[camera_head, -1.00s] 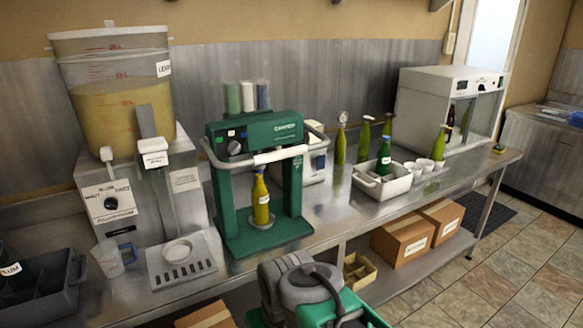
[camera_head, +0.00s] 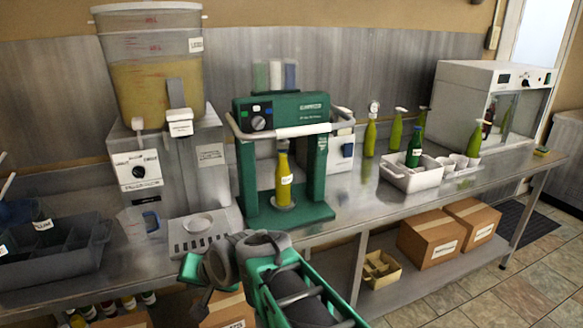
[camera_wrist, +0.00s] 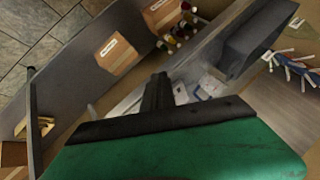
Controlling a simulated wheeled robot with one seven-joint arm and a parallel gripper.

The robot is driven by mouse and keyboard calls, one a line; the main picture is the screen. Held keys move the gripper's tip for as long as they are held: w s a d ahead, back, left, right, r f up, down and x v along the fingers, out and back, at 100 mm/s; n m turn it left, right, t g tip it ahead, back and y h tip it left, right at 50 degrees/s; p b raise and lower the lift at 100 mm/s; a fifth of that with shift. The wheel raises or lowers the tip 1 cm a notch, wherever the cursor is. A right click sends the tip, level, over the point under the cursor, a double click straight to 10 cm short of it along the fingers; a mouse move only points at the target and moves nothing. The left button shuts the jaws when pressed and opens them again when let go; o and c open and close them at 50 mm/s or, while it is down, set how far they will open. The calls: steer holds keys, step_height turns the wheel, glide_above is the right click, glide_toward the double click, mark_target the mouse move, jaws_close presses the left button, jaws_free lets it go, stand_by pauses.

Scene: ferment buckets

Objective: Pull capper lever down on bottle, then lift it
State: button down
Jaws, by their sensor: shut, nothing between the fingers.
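The green capper (camera_head: 318,190) stands on the steel counter. Its lever, a grey bar with a white grip (camera_head: 300,131), crosses the front just below the control head. A yellow-green bottle (camera_head: 283,183) with a white label stands upright on the capper's base, under the head and between the posts. My gripper (camera_head: 203,303) is low in front of the counter's edge, left of my green arm, well below and apart from the lever. It is shut and empty. Its dark fingers also show in the wrist view (camera_wrist: 157,92), pressed together; neither lever nor bottle shows there.
A filling machine (camera_head: 155,165) with a cloudy yellow tank stands left of the capper, beside a clear jug (camera_head: 138,224) and a dark crate (camera_head: 50,262). A white tray (camera_head: 398,176) and several green bottles stand to the right. Cardboard boxes (camera_head: 432,238) sit on the lower shelf.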

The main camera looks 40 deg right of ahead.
steer(key=w+d+r+m+t+b, duration=0.1)
steer(key=w+d+m+t+b, duration=0.6)
steer(key=w+d+m, duration=0.3)
steer(key=s+d+r+m+t+h+b, duration=0.45)
steer(key=s+d+m, duration=0.25)
steer(key=d+m, duration=0.4)
steer(key=s+d+r+m+t+h+b, duration=0.3)
steer(key=s+d+r+m+t+h, duration=0.3)
steer(key=d+m, duration=0.5)
steer(key=w+d+r+y+p, duration=0.1)
steer(key=w+d+r+p, duration=0.1)
steer(key=w+r+p, duration=0.4)
step_height(320, 180, up, 4)
steer(key=shift+f+g+p, duration=0.1)
steer(key=shift+g+p, duration=0.35)
steer(key=shift+p, duration=0.4)
